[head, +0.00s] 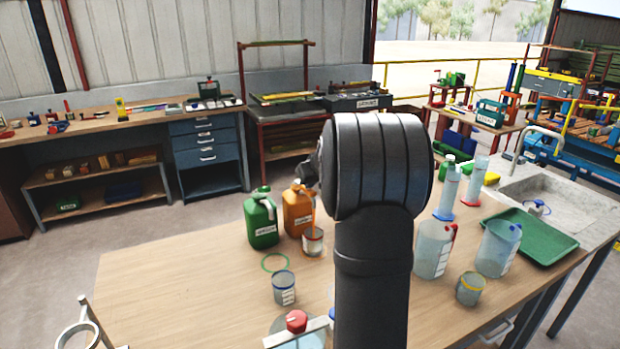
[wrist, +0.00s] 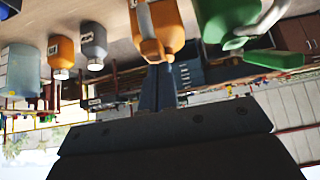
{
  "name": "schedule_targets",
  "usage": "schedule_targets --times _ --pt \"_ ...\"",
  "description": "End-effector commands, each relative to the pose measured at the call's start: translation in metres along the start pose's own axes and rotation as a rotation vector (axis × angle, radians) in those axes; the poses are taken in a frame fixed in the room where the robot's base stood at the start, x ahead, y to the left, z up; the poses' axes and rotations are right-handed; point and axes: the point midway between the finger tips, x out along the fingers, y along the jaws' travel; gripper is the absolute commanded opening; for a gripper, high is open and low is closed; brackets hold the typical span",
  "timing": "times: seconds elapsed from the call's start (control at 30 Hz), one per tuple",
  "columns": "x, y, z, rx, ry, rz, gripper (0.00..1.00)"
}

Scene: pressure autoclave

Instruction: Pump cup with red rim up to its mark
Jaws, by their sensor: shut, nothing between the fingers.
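A small cup with a reddish rim (head: 312,243) stands on the table in front of the orange jug (head: 296,212). The jug's orange spout (head: 313,212) comes down to the cup's mouth. The cup's mark and fill level are too small to tell. My gripper (head: 307,172) is at the top of the orange jug, mostly hidden behind my arm. It is shut and empty; I cannot tell whether it touches the pump head. The wrist view is upside down and shows the orange jug (wrist: 165,22) close by, with a dark block of my gripper (wrist: 170,140) across the bottom.
A green jug (head: 261,222) stands left of the orange one. A blue-rimmed cup (head: 284,290), a green ring (head: 275,263) and a yellow-rimmed cup (head: 470,290) are on the table (head: 170,285). Clear pitchers (head: 433,250) and a green tray (head: 535,238) are right. The table's left is clear.

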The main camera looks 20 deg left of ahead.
Motion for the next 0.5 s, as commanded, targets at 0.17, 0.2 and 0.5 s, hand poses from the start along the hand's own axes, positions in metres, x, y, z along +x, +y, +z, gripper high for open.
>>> schedule_targets --times 0.17,0.2,0.5 --pt "0.0027 0.0007 0.0083 0.002 0.067 0.003 0.0" --pt "0.003 0.0011 0.0093 0.003 0.075 0.005 0.0" --pt "0.0034 0.0014 0.0098 0.002 0.087 0.007 0.0"
